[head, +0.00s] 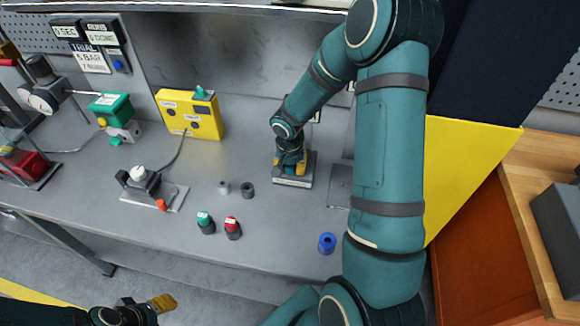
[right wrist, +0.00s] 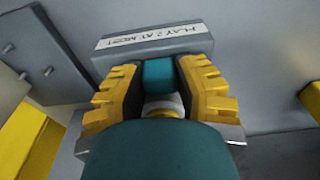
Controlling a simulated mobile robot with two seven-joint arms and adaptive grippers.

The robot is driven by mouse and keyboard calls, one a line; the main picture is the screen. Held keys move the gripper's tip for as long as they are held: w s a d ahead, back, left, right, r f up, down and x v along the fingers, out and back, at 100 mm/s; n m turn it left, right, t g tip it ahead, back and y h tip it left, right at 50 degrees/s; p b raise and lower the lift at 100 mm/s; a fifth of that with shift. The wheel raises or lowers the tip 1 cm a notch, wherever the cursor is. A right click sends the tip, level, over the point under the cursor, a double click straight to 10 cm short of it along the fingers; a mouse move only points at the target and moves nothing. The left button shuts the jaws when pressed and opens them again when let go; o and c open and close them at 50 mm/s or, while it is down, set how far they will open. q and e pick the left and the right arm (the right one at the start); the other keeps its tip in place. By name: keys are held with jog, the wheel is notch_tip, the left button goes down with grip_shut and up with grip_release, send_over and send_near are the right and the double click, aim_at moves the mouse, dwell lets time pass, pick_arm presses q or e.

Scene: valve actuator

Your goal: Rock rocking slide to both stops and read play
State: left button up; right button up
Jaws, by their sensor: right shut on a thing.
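The rocking slide's grey base (head: 308,170) stands on the bench, right of centre, with a white label on its front edge. In the right wrist view the base (right wrist: 110,66) shows the label, which seems to read "PLAY 2 AT MOST". My right gripper (head: 291,165) reaches down over it. Its two ribbed yellow fingers (right wrist: 160,92) are shut on the teal slide block (right wrist: 158,74), one on each side. A pale round part lies between the fingers, partly hidden. My left gripper (head: 150,306) is low at the left, away from the bench; its opening is unclear.
A yellow box (head: 190,118), a green device (head: 111,107) and a dial gauge (head: 42,98) stand to the left. Green-topped (head: 206,223) and red-topped (head: 233,229) pieces and a blue part (head: 327,243) stand near the front edge. Small grey cylinders sit left of the base.

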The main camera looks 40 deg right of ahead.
jog(key=shift+s+d, duration=0.6)
jog(key=shift+s, duration=0.2)
dwell(1.6)
jog(key=shift+b, duration=0.6)
jog(key=shift+w+a+b, duration=0.35)
jog(key=shift+w+a, duration=0.05)
jog(key=shift+w, duration=0.1)
dwell(1.0)
jog(key=o, duration=1)
jog(key=shift+o, duration=0.2)
notch_tip(320, 180, up, 12)
jog(key=a, duration=0.1)
jog(key=shift+s, duration=0.4)
jog(key=shift+f, duration=0.1)
